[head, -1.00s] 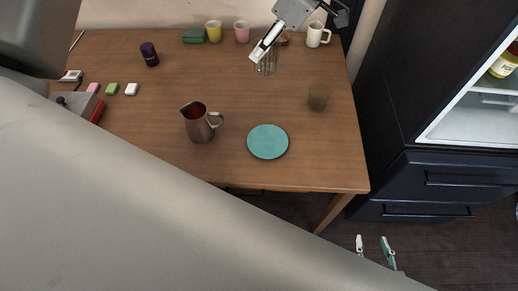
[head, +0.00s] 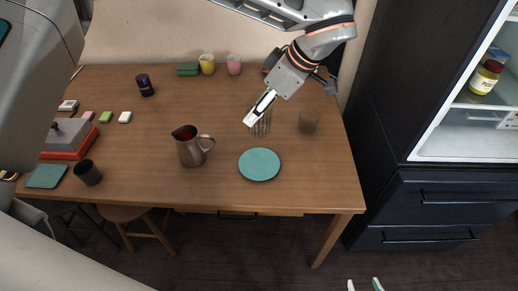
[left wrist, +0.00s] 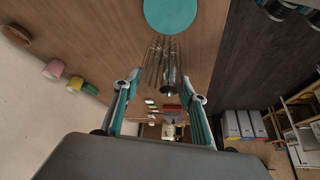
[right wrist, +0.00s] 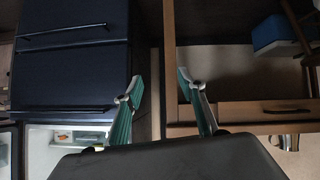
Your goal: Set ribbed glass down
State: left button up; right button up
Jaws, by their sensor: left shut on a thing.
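The clear ribbed glass (head: 267,124) is over the wooden table, just behind the round teal plate (head: 259,164). My left gripper (head: 256,110) reaches down to it from above and is shut on it. In the left wrist view the ribbed glass (left wrist: 157,62) stands out between the two fingers, with the teal plate (left wrist: 171,14) beyond it. I cannot tell whether its base touches the table. My right gripper (head: 364,285) is low in front of the table; the right wrist view shows its fingers (right wrist: 159,82) apart with nothing between them.
A brownish tumbler (head: 310,121) stands right of the ribbed glass. A metal pitcher (head: 190,150) stands left of the plate. Yellow (head: 207,65) and pink (head: 234,65) cups are at the back. A dark fridge (head: 425,200) stands open at right. The table's front right is bare.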

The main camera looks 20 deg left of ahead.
aim_at(259, 132)
pick_arm(q)
notch_tip(259, 132, down, 8)
jog(key=shift+r+b, duration=0.1)
jog(key=shift+b, duration=0.4)
notch_tip(259, 132, down, 5)
jog(key=shift+s+b, duration=0.1)
jog(key=shift+b, duration=0.35)
jog(key=shift+f, duration=0.3)
jog(key=shift+r, duration=0.15)
jog(key=o, duration=1.2)
jog(key=shift+f, duration=0.2)
